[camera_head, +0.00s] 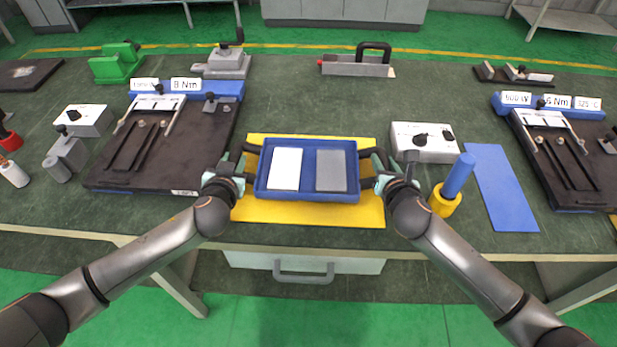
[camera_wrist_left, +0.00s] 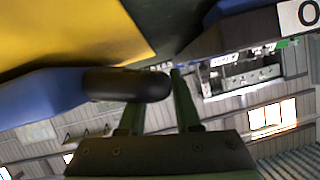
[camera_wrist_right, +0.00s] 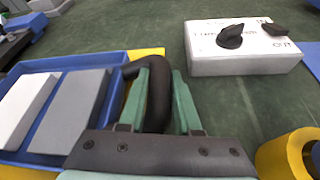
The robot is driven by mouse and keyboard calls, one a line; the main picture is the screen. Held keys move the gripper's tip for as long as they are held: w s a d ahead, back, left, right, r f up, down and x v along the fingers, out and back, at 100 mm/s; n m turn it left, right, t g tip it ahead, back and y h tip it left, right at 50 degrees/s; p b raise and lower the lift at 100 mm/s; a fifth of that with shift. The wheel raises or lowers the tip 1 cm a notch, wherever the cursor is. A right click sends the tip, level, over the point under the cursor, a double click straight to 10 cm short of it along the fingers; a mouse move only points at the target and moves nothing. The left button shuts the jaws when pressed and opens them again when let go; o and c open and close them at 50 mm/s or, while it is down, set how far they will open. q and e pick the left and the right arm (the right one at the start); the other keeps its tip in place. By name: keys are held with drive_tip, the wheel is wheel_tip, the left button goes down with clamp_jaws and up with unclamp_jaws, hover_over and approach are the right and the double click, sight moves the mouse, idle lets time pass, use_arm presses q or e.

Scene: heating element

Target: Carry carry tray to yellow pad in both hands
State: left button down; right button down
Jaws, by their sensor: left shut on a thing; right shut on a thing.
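The blue carry tray (camera_head: 308,197) is over the yellow pad (camera_head: 260,213), whose edges show all around it; I cannot tell whether it touches the pad. It holds a white block (camera_head: 285,169) and a grey block (camera_head: 331,170) side by side. My left gripper (camera_head: 238,172) is shut on the tray's left black handle; the handle (camera_wrist_left: 127,85) fills the middle of the left wrist view. My right gripper (camera_head: 383,176) is shut on the right black handle, which also shows between the fingers in the right wrist view (camera_wrist_right: 158,95).
A white control box (camera_head: 424,142) with a black knob stands right of the tray. A blue cylinder (camera_head: 459,175) in a yellow ring (camera_head: 444,202) stands close to my right gripper. A blue pad (camera_head: 501,188) lies further right. A dark fixture board (camera_head: 110,173) is at left.

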use_arm(q)
drive_tip(key=shift+a+f, duration=0.15)
drive_tip(key=shift+f, duration=0.2)
use_arm(e)
drive_tip(key=shift+d+f, duration=0.15)
drive_tip(key=shift+f, duration=0.2)
use_arm(q)
drive_tip(key=c, duration=1.1)
unclamp_jaws()
drive_tip(key=shift+f, duration=0.1)
use_arm(e)
drive_tip(key=c, duration=1.1)
unclamp_jaws()
drive_tip(key=shift+f, duration=0.1)
use_arm(q)
drive_tip(key=o, duration=0.5)
use_arm(e)
drive_tip(key=o, duration=0.5)
use_arm(q)
drive_tip(key=v, duration=1.2)
use_arm(e)
drive_tip(key=shift+s+r, duration=0.2)
drive_tip(key=shift+s, duration=0.2)
drive_tip(key=v, duration=1.1)
drive_tip(key=shift+s+r, duration=0.1)
